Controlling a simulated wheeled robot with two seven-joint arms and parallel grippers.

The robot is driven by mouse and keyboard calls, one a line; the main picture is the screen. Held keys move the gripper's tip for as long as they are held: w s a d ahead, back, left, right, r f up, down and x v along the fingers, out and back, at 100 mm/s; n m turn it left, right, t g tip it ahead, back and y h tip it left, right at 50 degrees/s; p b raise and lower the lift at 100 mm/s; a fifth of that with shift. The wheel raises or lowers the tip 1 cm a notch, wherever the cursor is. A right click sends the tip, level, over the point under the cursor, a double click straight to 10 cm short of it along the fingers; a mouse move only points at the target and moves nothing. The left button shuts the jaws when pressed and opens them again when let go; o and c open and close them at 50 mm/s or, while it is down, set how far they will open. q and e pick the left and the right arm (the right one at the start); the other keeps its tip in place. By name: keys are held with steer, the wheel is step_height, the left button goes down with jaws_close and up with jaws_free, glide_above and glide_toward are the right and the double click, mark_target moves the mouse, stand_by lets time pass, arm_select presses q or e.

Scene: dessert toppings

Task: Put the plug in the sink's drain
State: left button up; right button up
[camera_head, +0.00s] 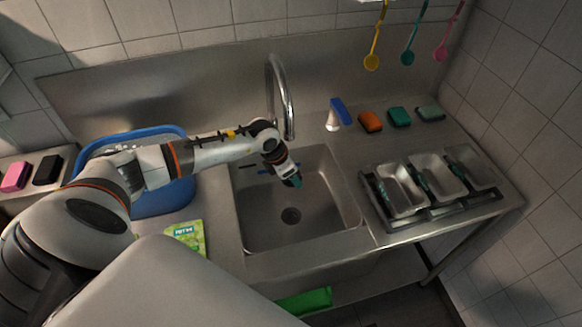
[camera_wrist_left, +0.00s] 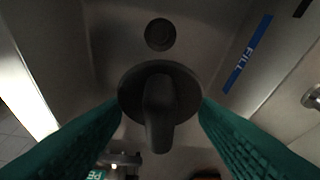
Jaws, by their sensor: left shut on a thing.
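My left gripper (camera_head: 293,181) is inside the sink (camera_head: 335,185), above the basin floor and a little behind the drain (camera_head: 291,215). Its teal fingers are shut on the dark round plug (camera_wrist_left: 160,98), seen between them in the left wrist view, with its handle toward the camera. The drain hole also shows in that view (camera_wrist_left: 160,34), just beyond the plug and apart from it. In the head view the plug cannot be made out at the fingertips. The drain is uncovered. My right gripper is not in view.
A tall curved faucet (camera_head: 283,95) stands behind the basin. A blue tub (camera_head: 160,200) is at left. A rack with metal trays (camera_head: 403,190) is at right. Sponges (camera_head: 370,121) and a blue-topped bottle (camera_head: 335,118) line the back counter. A blue FILL line (camera_wrist_left: 248,55) marks the basin wall.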

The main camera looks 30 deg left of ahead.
arm_select(q)
step_height(320, 180, down, 4)
steer(key=shift+r+b, duration=0.1)
steer(key=shift+b, duration=1.05)
step_height(320, 180, down, 16)
steer(key=b, duration=1.2)
steer(key=shift+s+f+b, duration=0.1)
steer(key=shift+f+b, duration=0.35)
steer(key=shift+b, duration=0.05)
steer(key=o, duration=1)
steer(key=shift+o, duration=0.2)
steer(key=shift+r, duration=0.1)
